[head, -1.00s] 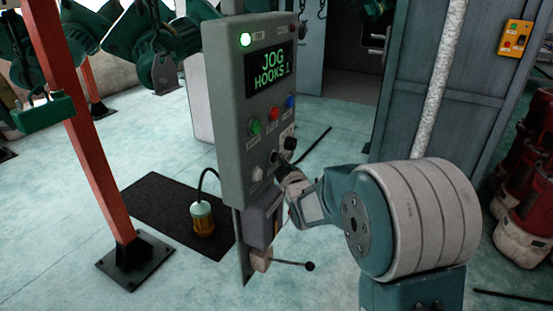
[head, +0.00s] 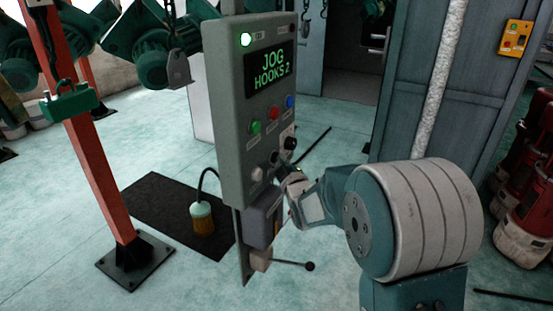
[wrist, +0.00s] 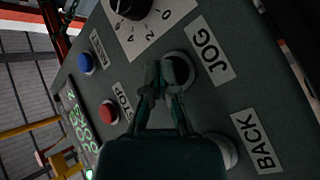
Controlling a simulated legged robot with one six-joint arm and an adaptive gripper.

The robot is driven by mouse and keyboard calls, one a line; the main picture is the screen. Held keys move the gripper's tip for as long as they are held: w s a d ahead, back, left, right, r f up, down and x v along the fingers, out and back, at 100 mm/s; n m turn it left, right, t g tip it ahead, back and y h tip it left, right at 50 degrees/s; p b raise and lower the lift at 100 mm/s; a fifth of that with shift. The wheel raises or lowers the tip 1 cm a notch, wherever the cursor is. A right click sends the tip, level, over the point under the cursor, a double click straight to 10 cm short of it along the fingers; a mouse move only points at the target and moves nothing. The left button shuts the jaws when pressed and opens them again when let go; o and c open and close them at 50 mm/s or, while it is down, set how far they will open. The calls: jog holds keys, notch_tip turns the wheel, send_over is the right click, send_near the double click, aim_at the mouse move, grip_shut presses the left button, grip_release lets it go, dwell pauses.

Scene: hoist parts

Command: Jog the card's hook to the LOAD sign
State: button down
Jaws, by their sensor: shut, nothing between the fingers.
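The grey control panel (head: 262,120) stands upright in the middle of the head view. Its screen (head: 271,68) reads "JOG HOOKS 2". My gripper (wrist: 165,75) is shut with nothing in it. Its fingertips are at the dark JOG button (wrist: 180,68), covering part of it; I cannot tell how far it is pressed. The BACK button (wrist: 222,150) is beside it, partly behind my gripper. Green hoist parts (head: 150,55) hang at the upper left, with a grey hook-like piece (head: 178,69) below. No card or LOAD sign can be made out.
A red post (head: 90,150) stands left of the panel. A lever with a black knob (head: 309,266) sticks out below the panel. Red cylinders (head: 525,200) stand at the right.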

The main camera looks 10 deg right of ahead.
jog(key=shift+s+d, duration=0.5)
jog(key=shift+d, duration=0.1)
jog(key=shift+s+d, duration=0.75)
jog(key=shift+d, duration=0.25)
jog(key=shift+s+d, duration=0.7)
jog(key=shift+d, duration=0.3)
jog(key=shift+r, duration=0.1)
jog(key=s+m+g+h, duration=0.1)
jog(key=s+m+g, duration=0.4)
jog(key=s, duration=1.2)
jog(key=s+a+m+g+h, duration=0.1)
jog(key=s+m+g, duration=0.5)
jog(key=s, duration=1.2)
jog(key=shift+a+g+h, duration=0.25)
jog(key=shift+g+h, duration=0.05)
jog(key=shift+g, duration=0.7)
